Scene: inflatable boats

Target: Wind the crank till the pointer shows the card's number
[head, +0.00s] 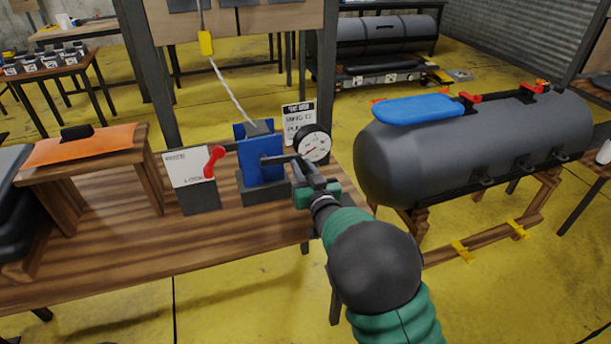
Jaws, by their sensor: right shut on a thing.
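A blue winch-like device (258,160) stands on a grey base on the wooden table, with a rope running up from it to a yellow piece. A round white dial (312,145) with a red pointer sits at its right; the number under the pointer is too small to read. The white card (298,115) stands behind the dial, partly hidden, and its number cannot be read. My right gripper (308,178) is shut at the device's right side, on what appears to be the crank, which it mostly hides. My left gripper is not in view.
A grey block with a white label and a red lever (213,161) stands left of the device. An orange-topped wooden stand (82,146) is farther left. A large grey inflatable tube (475,140) with a blue paddle-shaped piece (418,109) lies to the right. The table front is clear.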

